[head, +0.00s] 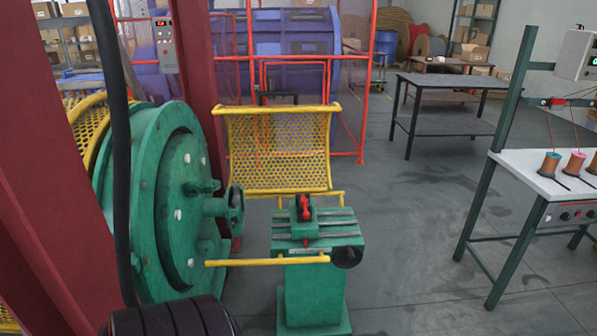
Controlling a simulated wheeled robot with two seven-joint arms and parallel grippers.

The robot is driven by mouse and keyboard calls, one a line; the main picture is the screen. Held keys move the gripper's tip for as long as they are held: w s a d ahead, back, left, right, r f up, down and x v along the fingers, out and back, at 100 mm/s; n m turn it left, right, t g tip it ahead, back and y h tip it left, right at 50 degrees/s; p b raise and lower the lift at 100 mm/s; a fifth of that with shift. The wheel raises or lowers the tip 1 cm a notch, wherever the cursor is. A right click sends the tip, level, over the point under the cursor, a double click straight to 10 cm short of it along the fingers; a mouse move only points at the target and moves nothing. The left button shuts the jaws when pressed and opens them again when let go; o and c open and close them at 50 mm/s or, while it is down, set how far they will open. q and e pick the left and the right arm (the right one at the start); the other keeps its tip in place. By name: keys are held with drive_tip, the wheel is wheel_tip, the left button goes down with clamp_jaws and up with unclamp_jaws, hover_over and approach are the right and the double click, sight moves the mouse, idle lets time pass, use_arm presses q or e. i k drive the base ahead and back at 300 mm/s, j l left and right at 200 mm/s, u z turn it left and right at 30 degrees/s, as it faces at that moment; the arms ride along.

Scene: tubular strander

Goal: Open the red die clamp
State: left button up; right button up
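The red die clamp (304,207) sits on top of a green pedestal stand (318,280), a little right of the middle of the head view. It is small here, with a red part standing roughly upright against a green block. I cannot tell from this distance whether its jaw is open or closed. A large green round machine head (165,200) with a short shaft stands to the left of the stand. Neither of my grippers shows in the head view.
A yellow bar (265,262) runs in front of the stand, and a black knob (347,257) is on its right side. A yellow mesh guard (277,150) stands behind. Dark red posts (198,60) rise at left. A white-topped bench (550,180) is at right; the floor between is clear.

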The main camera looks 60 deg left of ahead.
sight(306, 215)
drive_tip(key=i+j+u, duration=0.1)
drive_tip(key=i+u, duration=0.15)
drive_tip(key=u, duration=0.25)
drive_tip(key=i+u, duration=0.25)
drive_tip(key=u, duration=0.25)
drive_tip(key=i+l+u, duration=0.1)
drive_tip(key=i+u, duration=0.2)
drive_tip(key=u, duration=0.2)
